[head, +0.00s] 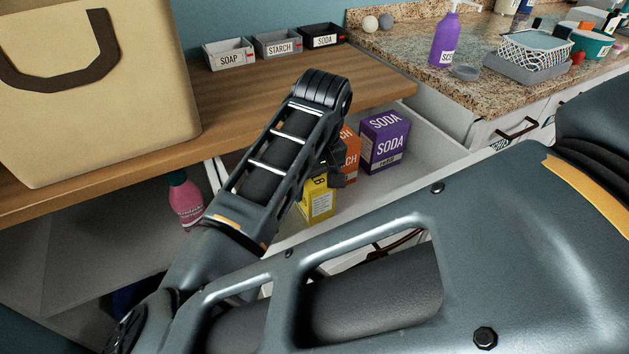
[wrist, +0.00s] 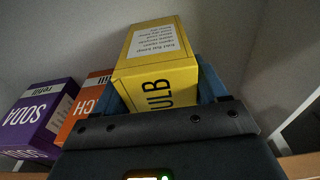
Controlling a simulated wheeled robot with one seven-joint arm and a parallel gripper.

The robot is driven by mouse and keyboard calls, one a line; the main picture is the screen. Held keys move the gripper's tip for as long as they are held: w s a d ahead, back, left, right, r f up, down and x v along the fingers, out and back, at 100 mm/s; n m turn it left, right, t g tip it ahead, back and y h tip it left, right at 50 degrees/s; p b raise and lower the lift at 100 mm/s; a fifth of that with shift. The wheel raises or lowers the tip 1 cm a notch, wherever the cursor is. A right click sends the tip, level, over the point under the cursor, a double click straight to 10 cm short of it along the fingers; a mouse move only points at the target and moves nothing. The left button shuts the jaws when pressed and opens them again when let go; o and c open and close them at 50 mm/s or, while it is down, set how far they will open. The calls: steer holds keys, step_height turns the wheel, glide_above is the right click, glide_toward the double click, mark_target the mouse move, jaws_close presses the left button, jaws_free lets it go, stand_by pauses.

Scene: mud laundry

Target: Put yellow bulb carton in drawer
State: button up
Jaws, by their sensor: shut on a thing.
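The yellow bulb carton (head: 318,199) is inside the open drawer (head: 425,165) in the head view, at the left of the other cartons. In the wrist view the yellow bulb carton (wrist: 158,60) fills the middle, with "ULB" readable on its face. My gripper (head: 334,172) reaches down into the drawer and is mostly hidden behind my arm. In the wrist view my gripper (wrist: 165,95) is shut on the yellow carton, with blue parts at both sides of it. Whether the carton touches the drawer floor cannot be told.
An orange carton (head: 350,158) and a purple SODA carton (head: 385,141) stand in the drawer to the right. Free drawer floor lies right of them. A wooden counter (head: 225,115) with small labelled bins (head: 278,44) is above. A pink bottle (head: 186,200) stands left of the drawer.

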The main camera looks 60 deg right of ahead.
steer(key=shift+f, duration=0.15)
steer(key=o, duration=1)
steer(key=shift+o, duration=0.2)
steer(key=r, duration=0.8)
steer(key=s+r, duration=0.1)
steer(key=r, duration=0.3)
steer(key=shift+s+a+r+b, duration=0.1)
steer(key=shift+a+r+b, duration=0.05)
steer(key=shift+a+b, duration=0.25)
